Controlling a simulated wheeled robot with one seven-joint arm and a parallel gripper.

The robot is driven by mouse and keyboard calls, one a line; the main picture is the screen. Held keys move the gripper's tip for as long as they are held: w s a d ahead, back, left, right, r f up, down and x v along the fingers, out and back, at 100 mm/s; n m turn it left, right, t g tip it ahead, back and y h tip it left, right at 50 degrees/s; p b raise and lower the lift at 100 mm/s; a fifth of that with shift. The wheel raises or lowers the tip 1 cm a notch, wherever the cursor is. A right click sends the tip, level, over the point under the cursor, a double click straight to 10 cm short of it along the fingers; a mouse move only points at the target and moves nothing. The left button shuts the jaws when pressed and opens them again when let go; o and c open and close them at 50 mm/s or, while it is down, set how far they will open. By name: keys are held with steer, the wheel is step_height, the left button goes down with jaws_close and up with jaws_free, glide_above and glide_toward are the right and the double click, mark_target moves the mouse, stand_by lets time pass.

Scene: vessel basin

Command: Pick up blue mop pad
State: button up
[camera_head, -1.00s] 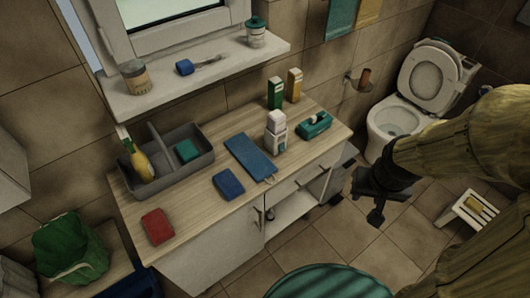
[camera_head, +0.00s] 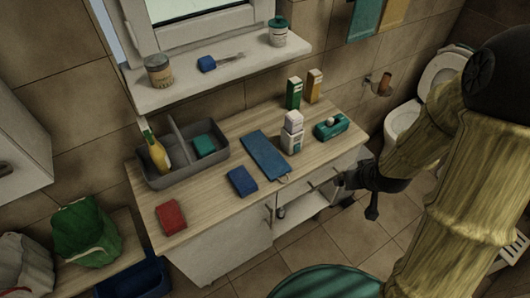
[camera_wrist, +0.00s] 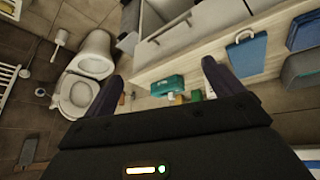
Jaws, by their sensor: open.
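A long flat blue pad with a small loop at one end, which looks like the blue mop pad (camera_head: 265,154), lies on the wooden counter. It also shows at upper right in the wrist view (camera_wrist: 246,54). A smaller, thicker, darker blue block (camera_head: 242,181) lies just left of it on the counter. My gripper (camera_head: 354,197) is open and empty, off to the right of the pad, in front of the counter's right end. In the wrist view its two dark fingers stand apart (camera_wrist: 163,82), with the pad outside them to the right.
On the counter (camera_head: 210,205) stand a grey caddy (camera_head: 187,172), a red block (camera_head: 171,217), a white bottle (camera_head: 291,135), a teal dispenser (camera_head: 331,126) and green (camera_head: 294,93) and yellow (camera_head: 314,85) boxes. A toilet (camera_wrist: 88,75) is beyond.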

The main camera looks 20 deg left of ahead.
steer(key=a+f+n+t+y+p, duration=0.1)
steer(key=a+f+n+y, duration=0.1)
steer(key=a, duration=0.6)
steer(key=a+f+n+t+y+p, duration=0.1)
steer(key=a+f+n+t+y, duration=0.1)
steer(key=a+f+y, duration=0.3)
steer(key=a+n+y, duration=0.1)
steer(key=a+y, duration=0.1)
steer(key=a, duration=0.1)
steer(key=shift+s+f, duration=0.2)
steer(key=shift+s, duration=0.15)
steer(key=shift+w+a+f+b, duration=0.15)
steer(key=shift+b, duration=0.15)
steer(key=b, duration=0.4)
steer(key=shift+w+a+f, duration=0.25)
steer(key=shift+w+a, duration=0.1)
steer(key=shift+w, duration=0.05)
steer(key=b, duration=0.7)
steer(key=shift+w+a+f, duration=0.25)
steer(key=shift+a, duration=0.15)
